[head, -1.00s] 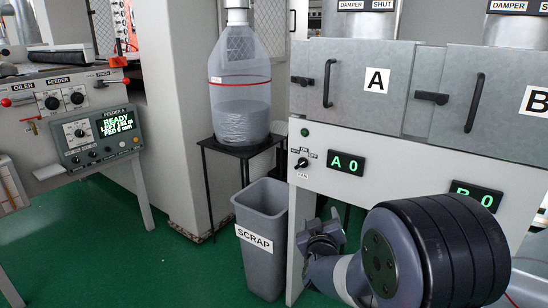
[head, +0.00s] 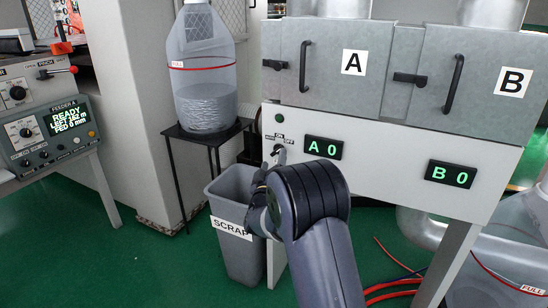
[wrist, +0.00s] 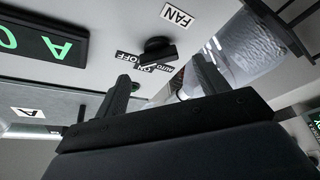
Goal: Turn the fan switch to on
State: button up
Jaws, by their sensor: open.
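The fan switch (head: 279,150) is a small knob on the white panel below damper box A, with AUTO, ON and OFF marked around it. In the wrist view, the dark knob (wrist: 158,50) appears upside down beside its FAN label (wrist: 177,16). Its bar seems to lean toward the OFF side, but I cannot tell its pointer end for sure. My gripper (wrist: 163,70) is open and empty, with one finger on each side of the knob in the picture and apparently short of it. In the head view, my arm largely hides the gripper, below the switch.
The grey scrap bin (head: 232,232) stands below and left of the switch. A clear collection bag (head: 200,75) sits on a black stand (head: 172,131) behind it. Displays A 0 (head: 323,148) and B 0 (head: 451,174) are on the panel to the right. Red hoses (head: 390,290) lie low.

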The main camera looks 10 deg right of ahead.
aim_at(275, 152)
jog(key=shift+x, duration=1.65)
jog(key=shift+c, duration=0.3)
jog(key=c, duration=0.9)
